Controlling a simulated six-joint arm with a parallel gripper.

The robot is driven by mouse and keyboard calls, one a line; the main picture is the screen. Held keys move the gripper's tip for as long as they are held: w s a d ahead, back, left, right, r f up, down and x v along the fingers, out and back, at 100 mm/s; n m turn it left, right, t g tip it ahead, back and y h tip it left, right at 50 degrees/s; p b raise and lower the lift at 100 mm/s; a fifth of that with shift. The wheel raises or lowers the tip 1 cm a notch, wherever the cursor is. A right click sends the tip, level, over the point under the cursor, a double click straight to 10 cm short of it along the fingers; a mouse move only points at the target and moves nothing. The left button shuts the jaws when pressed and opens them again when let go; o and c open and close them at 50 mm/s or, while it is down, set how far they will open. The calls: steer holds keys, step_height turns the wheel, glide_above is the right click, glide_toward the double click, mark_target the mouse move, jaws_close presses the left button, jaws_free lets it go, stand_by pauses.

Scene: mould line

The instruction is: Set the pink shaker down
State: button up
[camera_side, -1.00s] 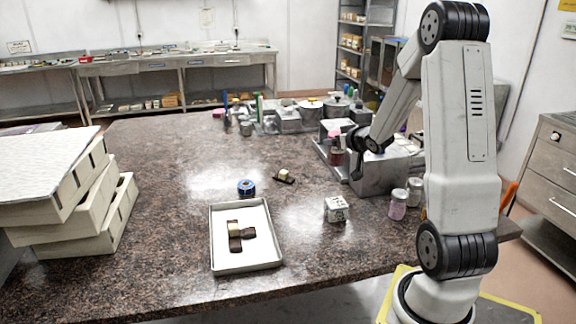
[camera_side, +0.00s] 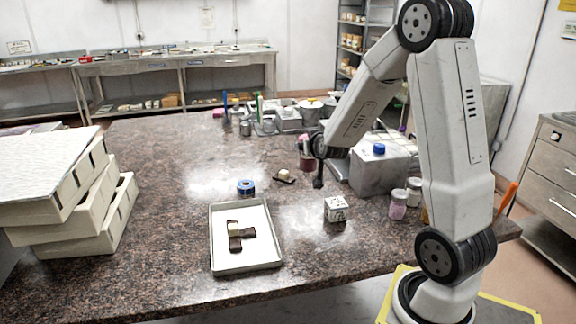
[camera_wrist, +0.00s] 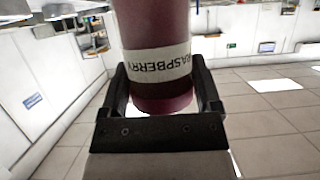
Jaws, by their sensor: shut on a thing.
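The pink shaker (camera_wrist: 158,50) is a dark pink cylinder with a pale band reading RASPBERRY, held between the two black fingers of my gripper (camera_wrist: 162,90) in the wrist view. Its top runs out of that view. In the side view my gripper (camera_side: 312,153) is above the stone table (camera_side: 150,220), with the shaker (camera_side: 305,151) at its left, looking roughly upright. The shaker appears raised off the table; its exact height is hard to tell.
A white tray (camera_side: 217,245) with chocolate pieces lies in front. A blue tape roll (camera_side: 246,187), a small brown piece with a pale top (camera_side: 284,176) and a white patterned cube (camera_side: 337,208) stand nearby. Lidded jars (camera_side: 398,205) and a metal box (camera_side: 372,172) are at right.

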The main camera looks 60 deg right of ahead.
steer(key=shift+w+a+f+m+h, duration=0.15)
steer(key=shift+a+m+h, duration=0.15)
steer(key=shift+a, duration=0.55)
steer(key=s+a+f+m+g+h, duration=0.2)
steer(key=s+a+m+g, duration=0.1)
steer(key=a, duration=0.4)
steer(key=shift+a+f+g, duration=0.2)
steer(key=shift+a+g, duration=0.05)
steer(key=shift+g, duration=0.05)
steer(key=s+a+f+m+g+h, duration=0.1)
steer(key=s+a+f+m+g, duration=0.1)
steer(key=s+a, duration=0.5)
steer(key=shift+s+a+f+m+g, duration=0.3)
steer(key=shift+s+f+m+g, duration=0.1)
steer(key=shift+s+m+g, duration=0.65)
steer(key=shift+s, duration=0.1)
steer(key=shift+f, duration=2)
steer(key=shift+f, duration=0.1)
steer(key=shift+f, duration=1.9)
steer(key=shift+f, duration=0.15)
